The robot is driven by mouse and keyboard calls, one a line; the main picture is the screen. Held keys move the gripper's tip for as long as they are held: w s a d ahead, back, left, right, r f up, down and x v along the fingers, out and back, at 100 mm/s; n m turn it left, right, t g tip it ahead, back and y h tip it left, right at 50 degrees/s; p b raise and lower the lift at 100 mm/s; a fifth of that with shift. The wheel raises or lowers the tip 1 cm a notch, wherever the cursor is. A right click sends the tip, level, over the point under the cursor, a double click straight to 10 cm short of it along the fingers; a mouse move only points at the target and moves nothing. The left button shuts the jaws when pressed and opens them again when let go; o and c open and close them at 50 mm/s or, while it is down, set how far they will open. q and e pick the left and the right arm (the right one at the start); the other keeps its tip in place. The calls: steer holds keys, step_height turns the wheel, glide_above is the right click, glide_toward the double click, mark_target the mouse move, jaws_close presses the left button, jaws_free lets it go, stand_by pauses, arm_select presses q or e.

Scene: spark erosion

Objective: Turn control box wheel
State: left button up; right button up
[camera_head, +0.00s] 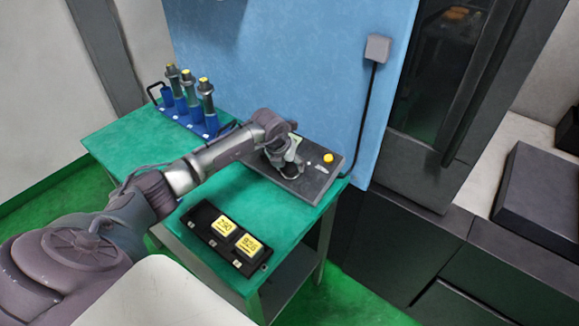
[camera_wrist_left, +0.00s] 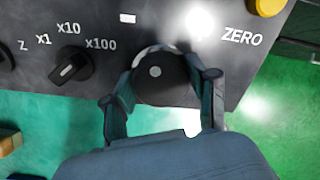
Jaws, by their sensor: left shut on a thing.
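The control box (camera_head: 318,184) is a dark grey panel lying on the green table, with a yellow button (camera_head: 328,158) at its right. In the left wrist view its face (camera_wrist_left: 190,40) carries the round black wheel (camera_wrist_left: 160,75), a selector knob (camera_wrist_left: 72,68) marked x1, x10, x100, and the label ZERO by a yellow button (camera_wrist_left: 268,6). My left gripper (camera_wrist_left: 163,92) is shut on the wheel, one finger on each side. In the head view the gripper (camera_head: 288,160) is over the box and hides the wheel. My right gripper is not in view.
A blue rack (camera_head: 205,128) with several yellow-topped tool holders stands at the table's back left. A black tray (camera_head: 215,237) with two yellow-labelled blocks lies near the front edge. A black cable (camera_head: 369,110) runs down the blue wall to the box.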

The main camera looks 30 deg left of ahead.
arm_select(q)
steer(key=n, duration=0.4)
steer(key=shift+s+f+n+b, duration=0.1)
steer(key=shift+f+n+b, duration=0.15)
steer(key=shift+n+b, duration=0.15)
steer(key=n, duration=0.3)
steer(key=shift+n, duration=0.3)
steer(key=n, duration=0.4)
steer(key=shift+s, duration=0.15)
steer(key=n, duration=0.4)
steer(key=shift+f, duration=0.1)
steer(key=shift+s+n, duration=0.1)
steer(key=shift+n, duration=0.4)
steer(key=o, duration=1.1)
steer(key=shift+o, duration=0.2)
steer(key=shift+w, duration=0.2)
